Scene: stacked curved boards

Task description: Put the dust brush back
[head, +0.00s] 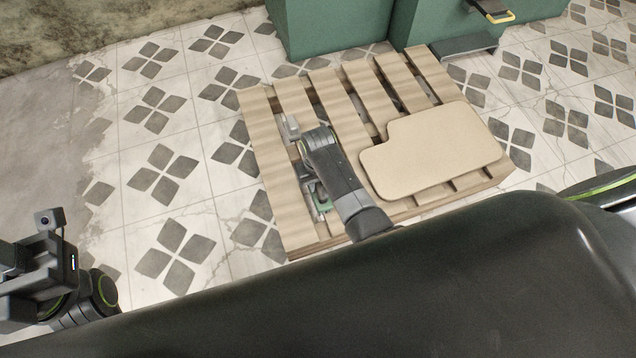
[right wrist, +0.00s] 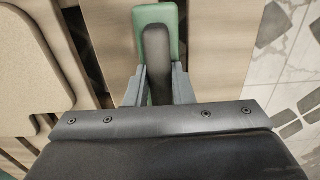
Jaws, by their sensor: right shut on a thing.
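The dust brush shows in the right wrist view as a green rounded part (right wrist: 172,18) with a dark strip along it. My right gripper (right wrist: 158,88) is shut on it, one finger on each side. In the head view my right gripper (head: 312,194) is over the left part of the wooden pallet (head: 262,133), and a bit of the green brush (head: 322,198) shows below my arm. The rest of the brush is hidden; I cannot tell whether it touches the slats. My left gripper (head: 18,268) is at the left edge, partly cut off, away from the pallet.
A tan board (head: 440,150) with a notched corner lies flat on the right of the pallet, close to my right arm. Green cabinets (head: 330,25) stand behind the pallet, with a dark low piece (head: 467,47) by them. The tiled floor (head: 165,180) at left is clear.

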